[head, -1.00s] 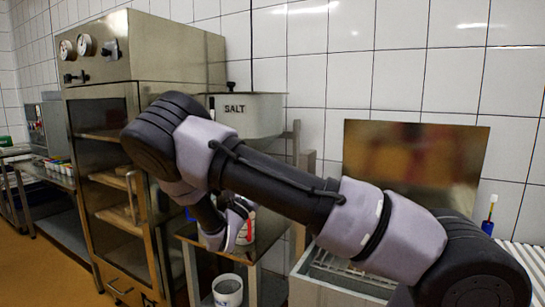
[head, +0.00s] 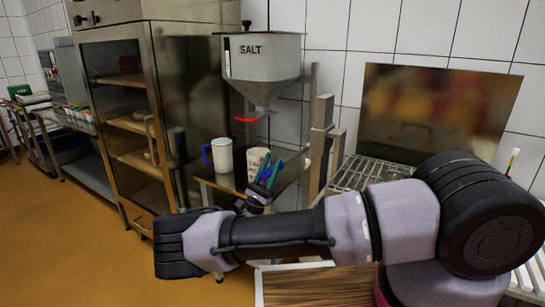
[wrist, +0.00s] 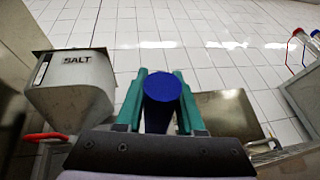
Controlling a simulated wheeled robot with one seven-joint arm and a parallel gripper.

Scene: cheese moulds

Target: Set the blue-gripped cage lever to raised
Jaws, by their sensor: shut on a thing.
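My gripper (head: 268,174), with teal fingers, stands upright in the middle of the head view, beside the small steel table. In the wrist view my gripper (wrist: 161,103) is shut on a round blue grip (wrist: 163,87), seen end-on between the two fingers. A bit of this blue grip (head: 277,165) also shows by the fingers in the head view. The rest of the lever is hidden behind the fingers and gripper body, so I cannot tell its angle.
A salt hopper (head: 262,62) with a red handle (head: 248,118) hangs behind. A blue-handled mug (head: 222,156) and a white cup (head: 257,158) stand on the table. A steel cabinet (head: 165,110) is left, a wire rack (head: 362,175) right. The left floor is clear.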

